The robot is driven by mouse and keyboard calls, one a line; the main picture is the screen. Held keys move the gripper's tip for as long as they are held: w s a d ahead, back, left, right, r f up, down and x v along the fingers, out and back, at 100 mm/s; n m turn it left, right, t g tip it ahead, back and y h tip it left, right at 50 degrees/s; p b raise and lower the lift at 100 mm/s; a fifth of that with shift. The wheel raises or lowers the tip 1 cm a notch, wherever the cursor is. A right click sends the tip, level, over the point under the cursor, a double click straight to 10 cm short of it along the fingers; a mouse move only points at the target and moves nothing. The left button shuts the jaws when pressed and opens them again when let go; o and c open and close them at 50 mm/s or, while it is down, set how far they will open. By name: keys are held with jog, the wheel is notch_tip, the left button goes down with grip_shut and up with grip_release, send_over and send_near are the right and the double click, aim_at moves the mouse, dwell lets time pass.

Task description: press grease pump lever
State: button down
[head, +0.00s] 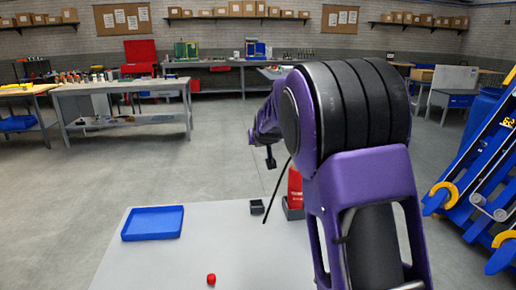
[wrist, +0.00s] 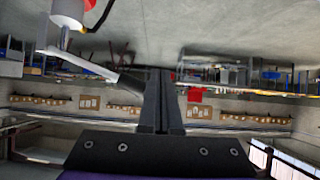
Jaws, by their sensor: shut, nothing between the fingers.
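The grease pump (head: 295,188) is red with a dark base and stands on the grey table, partly hidden behind my arm in the head view. A thin black rod or hose (head: 276,192) slants down beside it; I cannot tell which it is. In the wrist view, a pale lever bar (wrist: 85,60) with a darker end runs from under a white cylinder (wrist: 68,12) toward my fingers. My gripper (head: 271,163) is shut and empty, left of the pump and above the table. In the wrist view its fingers (wrist: 161,75) are together near the lever's dark end; contact is unclear.
A blue rack with yellow hooks (head: 478,180) stands at the right. Workbenches (head: 120,104) line the back, with open floor between.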

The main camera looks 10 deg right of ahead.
jog(key=v, duration=0.8)
jog(key=shift+s+a+p, duration=0.2)
jog(key=shift+a+p, duration=0.05)
jog(key=shift+p, duration=0.15)
dwell(1.6)
jog(key=d+r+m+y+b, duration=0.2)
jog(key=d+r+b, duration=0.3)
jog(key=r, duration=0.4)
jog(key=shift+w+d+m, duration=0.2)
jog(key=shift+d+m, duration=0.1)
jog(key=shift+d, duration=0.5)
jog(key=shift+f, duration=0.1)
jog(key=s+a+f+x, duration=0.1)
jog(key=f+x, duration=0.1)
jog(key=x, duration=1.1)
jog(key=shift+s, duration=0.2)
